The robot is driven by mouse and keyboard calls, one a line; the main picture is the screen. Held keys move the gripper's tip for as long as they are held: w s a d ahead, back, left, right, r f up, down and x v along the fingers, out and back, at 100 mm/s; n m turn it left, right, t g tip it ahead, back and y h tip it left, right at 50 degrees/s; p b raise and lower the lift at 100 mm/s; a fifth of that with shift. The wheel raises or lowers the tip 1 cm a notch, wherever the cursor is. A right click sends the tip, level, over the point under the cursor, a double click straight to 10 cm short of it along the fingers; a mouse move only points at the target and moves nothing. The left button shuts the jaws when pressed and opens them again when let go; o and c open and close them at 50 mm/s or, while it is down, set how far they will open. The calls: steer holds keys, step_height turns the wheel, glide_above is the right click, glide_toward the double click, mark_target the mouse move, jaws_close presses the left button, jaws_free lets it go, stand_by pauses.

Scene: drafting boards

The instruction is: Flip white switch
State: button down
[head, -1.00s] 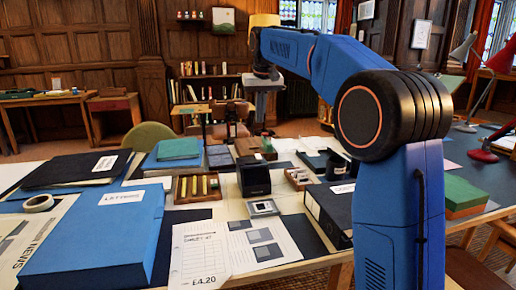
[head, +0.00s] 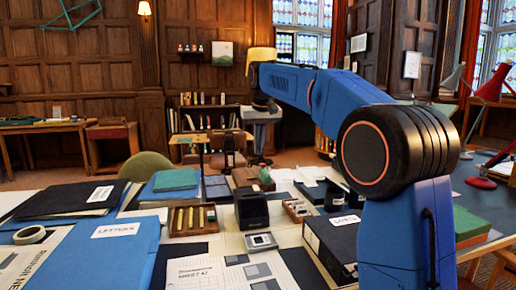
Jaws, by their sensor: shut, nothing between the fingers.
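I cannot make out a white switch for certain. A small pale-framed square piece (head: 261,241) with a darker centre lies on the table in front of a black box (head: 252,208); it is too small to tell whether it is a switch. My gripper (head: 261,140) is at the far end of my raised blue arm, above and beyond the black box in the picture. It points down, looks small and is shut, with nothing seen in it.
A blue box labelled LETTERS (head: 98,258) fills the table's left front. A pen tray (head: 193,219), a black box file (head: 328,246) and a printed sheet (head: 232,272) lie near the middle. Red lamps stand at the right. The table is crowded.

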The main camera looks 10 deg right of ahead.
steer(key=v, duration=1.7)
steer(key=shift+r, duration=0.2)
